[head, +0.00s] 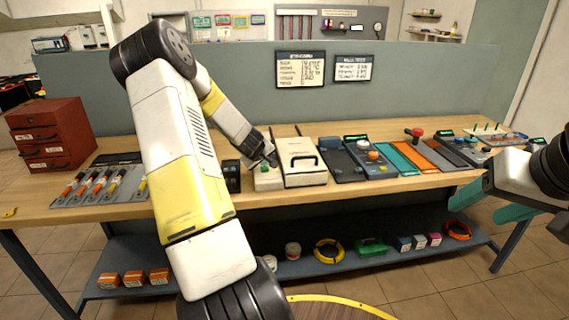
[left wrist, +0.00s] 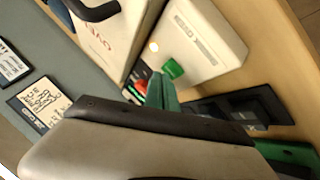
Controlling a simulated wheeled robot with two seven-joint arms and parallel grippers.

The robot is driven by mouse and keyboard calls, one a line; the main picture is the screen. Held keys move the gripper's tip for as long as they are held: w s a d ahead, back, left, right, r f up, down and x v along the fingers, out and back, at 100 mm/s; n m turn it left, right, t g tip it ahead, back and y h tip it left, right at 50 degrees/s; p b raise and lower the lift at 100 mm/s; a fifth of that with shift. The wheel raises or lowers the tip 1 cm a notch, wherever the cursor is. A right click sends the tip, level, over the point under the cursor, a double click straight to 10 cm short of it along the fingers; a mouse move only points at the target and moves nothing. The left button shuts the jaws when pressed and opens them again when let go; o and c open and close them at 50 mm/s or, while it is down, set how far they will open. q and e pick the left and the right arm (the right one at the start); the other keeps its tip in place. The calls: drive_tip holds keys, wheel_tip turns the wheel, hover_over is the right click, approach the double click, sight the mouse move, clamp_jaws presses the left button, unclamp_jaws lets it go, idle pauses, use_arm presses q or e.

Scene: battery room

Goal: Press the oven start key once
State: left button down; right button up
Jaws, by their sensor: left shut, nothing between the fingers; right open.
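The white oven (head: 305,170) with a black handle stands on the bench; its red lettering shows in the left wrist view (left wrist: 105,35). Beside it is a pale control box (head: 268,182), also in the left wrist view (left wrist: 205,35). The box carries a green key (left wrist: 173,68), a red part and a small pale light (left wrist: 154,47). My left gripper (left wrist: 158,85) is shut and empty, its green fingertips right by the green and red parts. I cannot tell whether they touch. My right gripper (head: 483,203) is open and empty at the right, before the bench's front edge.
A red drawer cabinet (head: 48,135) and a rack of orange- and yellow-handled tools (head: 95,185) are on the left of the bench (head: 400,183). A small black device (head: 231,176) stands left of the control box. Trays and instruments fill the right side.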

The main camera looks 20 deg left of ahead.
sight(264, 170)
use_arm(q)
drive_tip(key=shift+f, duration=0.5)
idle(0.7)
drive_tip(key=shift+r, duration=0.9)
drive_tip(key=shift+r, duration=0.1)
drive_tip(key=shift+r, duration=2.4)
